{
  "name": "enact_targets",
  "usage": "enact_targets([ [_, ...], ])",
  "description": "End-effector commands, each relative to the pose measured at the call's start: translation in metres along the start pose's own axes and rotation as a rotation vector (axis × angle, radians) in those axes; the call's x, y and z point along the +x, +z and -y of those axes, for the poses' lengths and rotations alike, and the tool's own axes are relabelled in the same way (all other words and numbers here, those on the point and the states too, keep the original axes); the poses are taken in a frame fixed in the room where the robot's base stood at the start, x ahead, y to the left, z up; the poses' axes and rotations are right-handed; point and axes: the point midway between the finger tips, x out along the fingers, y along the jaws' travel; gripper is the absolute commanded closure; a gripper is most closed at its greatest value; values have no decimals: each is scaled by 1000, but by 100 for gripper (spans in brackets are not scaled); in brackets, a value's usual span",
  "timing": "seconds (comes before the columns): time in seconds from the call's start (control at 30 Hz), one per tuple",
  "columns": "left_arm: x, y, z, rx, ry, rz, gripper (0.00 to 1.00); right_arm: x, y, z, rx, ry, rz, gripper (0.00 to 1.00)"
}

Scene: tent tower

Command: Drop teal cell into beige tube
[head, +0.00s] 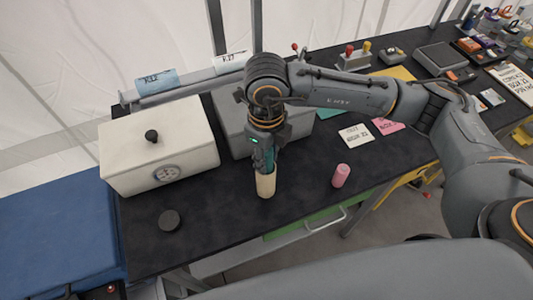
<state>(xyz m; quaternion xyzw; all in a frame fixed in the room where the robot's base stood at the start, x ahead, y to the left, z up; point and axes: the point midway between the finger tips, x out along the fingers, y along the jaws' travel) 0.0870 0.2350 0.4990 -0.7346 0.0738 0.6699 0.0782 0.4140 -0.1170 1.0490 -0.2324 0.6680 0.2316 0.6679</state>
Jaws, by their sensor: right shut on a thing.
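The beige tube (265,186) stands upright on the black table near its front edge. My right gripper (264,163) points down directly over the tube and is shut on the teal cell (268,158), of which only a part shows between the fingers. The cell's lower end is at the tube's mouth; I cannot tell whether it is inside. The gripper hides the tube's rim. My left gripper is not in view.
A pink cylinder (341,175) stands right of the tube. A black disc (170,220) lies front left. A cream box (160,148) with a black knob stands left, and a grey box (232,122) stands behind the gripper. The table is clear between disc and tube.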

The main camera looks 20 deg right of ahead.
Motion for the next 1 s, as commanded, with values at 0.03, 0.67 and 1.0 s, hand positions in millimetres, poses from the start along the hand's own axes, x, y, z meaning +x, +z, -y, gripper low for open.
enact_targets([
  [0.03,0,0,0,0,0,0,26,0,0,0,0,0,0,100],
  [0.67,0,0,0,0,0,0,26,0,0,0,0,0,0,43],
  [1.0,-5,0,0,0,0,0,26,-10,0,0,-1,1,1,43],
])
